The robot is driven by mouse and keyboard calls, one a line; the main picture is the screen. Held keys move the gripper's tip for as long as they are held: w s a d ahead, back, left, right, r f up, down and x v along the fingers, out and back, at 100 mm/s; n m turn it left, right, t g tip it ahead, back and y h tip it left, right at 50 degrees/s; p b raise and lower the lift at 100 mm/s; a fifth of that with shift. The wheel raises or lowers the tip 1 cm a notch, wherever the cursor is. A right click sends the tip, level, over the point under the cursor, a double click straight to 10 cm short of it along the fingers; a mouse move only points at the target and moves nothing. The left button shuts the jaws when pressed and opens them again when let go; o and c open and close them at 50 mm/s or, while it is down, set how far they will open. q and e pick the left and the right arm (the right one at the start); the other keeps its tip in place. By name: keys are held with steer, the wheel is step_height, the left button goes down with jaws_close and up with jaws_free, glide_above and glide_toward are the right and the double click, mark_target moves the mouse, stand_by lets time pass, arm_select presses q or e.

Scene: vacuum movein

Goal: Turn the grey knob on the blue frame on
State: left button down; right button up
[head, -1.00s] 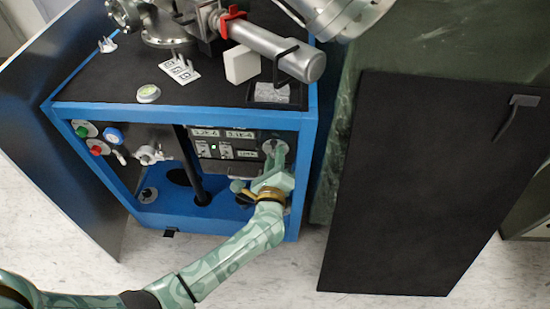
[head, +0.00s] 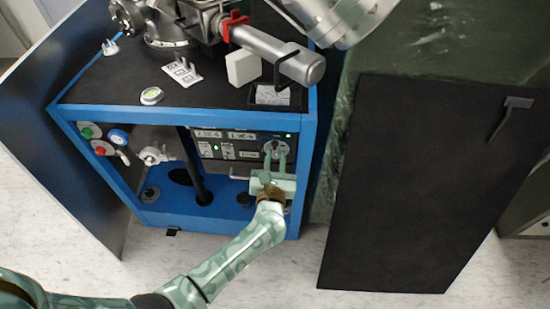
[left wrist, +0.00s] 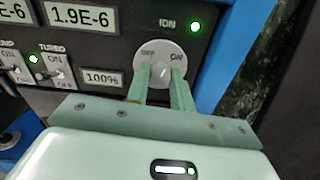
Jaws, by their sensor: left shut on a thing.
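The blue frame (head: 309,170) holds a black control panel. The grey knob (left wrist: 160,72) sits at the panel's right end, on a round light dial marked OFF at left and ON at right. In the head view the dial (head: 275,148) is partly covered by my fingers. My left gripper (head: 275,158) comes from below and is shut on the knob, one finger on each side. These green fingers (left wrist: 160,85) also show in the left wrist view. The ION light (left wrist: 195,27) above right of the dial glows green. My right gripper is not in view.
TURBO switch (left wrist: 55,75) and lit displays (left wrist: 82,16) sit left of the knob. A leaning black panel (head: 410,190) stands to the right. A metal cylinder (head: 280,53) and white block (head: 243,67) are on the frame's black top.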

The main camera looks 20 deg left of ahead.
arm_select(q)
steer(key=shift+m, duration=0.9)
steer(key=m+p, duration=0.1)
steer(key=m, duration=0.2)
steer(key=shift+f, duration=0.15)
steer(key=shift+m, duration=0.4)
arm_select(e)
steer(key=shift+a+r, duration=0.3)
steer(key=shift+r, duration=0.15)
arm_select(q)
steer(key=shift+s, duration=0.1)
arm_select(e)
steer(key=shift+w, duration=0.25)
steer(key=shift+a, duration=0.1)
